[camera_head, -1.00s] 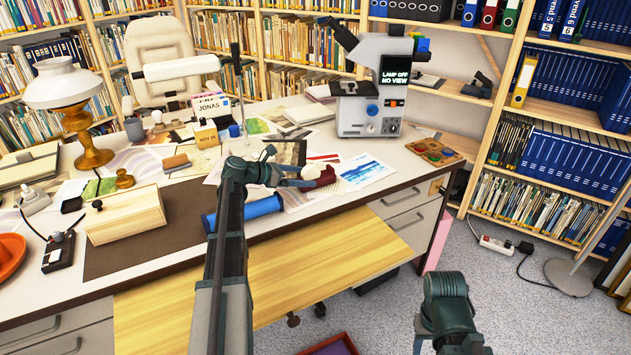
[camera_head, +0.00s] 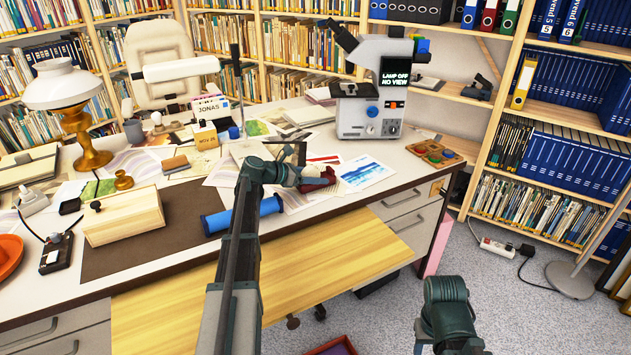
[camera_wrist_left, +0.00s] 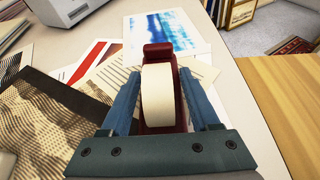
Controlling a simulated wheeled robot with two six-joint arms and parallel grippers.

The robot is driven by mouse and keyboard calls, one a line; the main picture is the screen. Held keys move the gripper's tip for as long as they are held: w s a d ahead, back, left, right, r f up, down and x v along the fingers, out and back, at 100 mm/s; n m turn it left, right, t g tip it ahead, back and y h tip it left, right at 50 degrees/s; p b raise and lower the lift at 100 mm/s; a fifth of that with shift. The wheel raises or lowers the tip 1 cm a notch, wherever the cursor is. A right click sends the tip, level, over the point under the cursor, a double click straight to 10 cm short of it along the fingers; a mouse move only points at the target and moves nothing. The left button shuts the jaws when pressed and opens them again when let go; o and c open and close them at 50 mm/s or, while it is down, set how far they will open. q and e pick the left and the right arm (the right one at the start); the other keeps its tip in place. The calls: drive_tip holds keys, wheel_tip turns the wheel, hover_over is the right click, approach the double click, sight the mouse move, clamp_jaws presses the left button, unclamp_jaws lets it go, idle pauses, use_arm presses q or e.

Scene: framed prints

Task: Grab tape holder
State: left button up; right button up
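The tape holder (camera_head: 328,173) is dark red and sits near the front edge of the desk, left of the microscope. In the left wrist view the tape holder (camera_wrist_left: 181,118) carries a cream roll of tape (camera_wrist_left: 157,98). My left gripper (camera_wrist_left: 160,76) is open, with one blue-grey finger on each side of the holder. I cannot tell whether the fingers touch it. In the head view the left gripper (camera_head: 310,178) partly hides the holder. My right arm shows at the lower right, but its gripper is out of view.
Flat prints, among them a blue picture (camera_head: 363,172), lie around the holder. The microscope (camera_head: 368,112) stands behind. A blue roll (camera_head: 242,215) and a wooden box (camera_head: 123,217) lie to the left. A wooden drawer board (camera_head: 270,270) sticks out below the desk edge.

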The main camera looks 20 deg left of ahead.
use_arm(q)
clamp_jaws()
drive_tip(key=shift+r, duration=0.15)
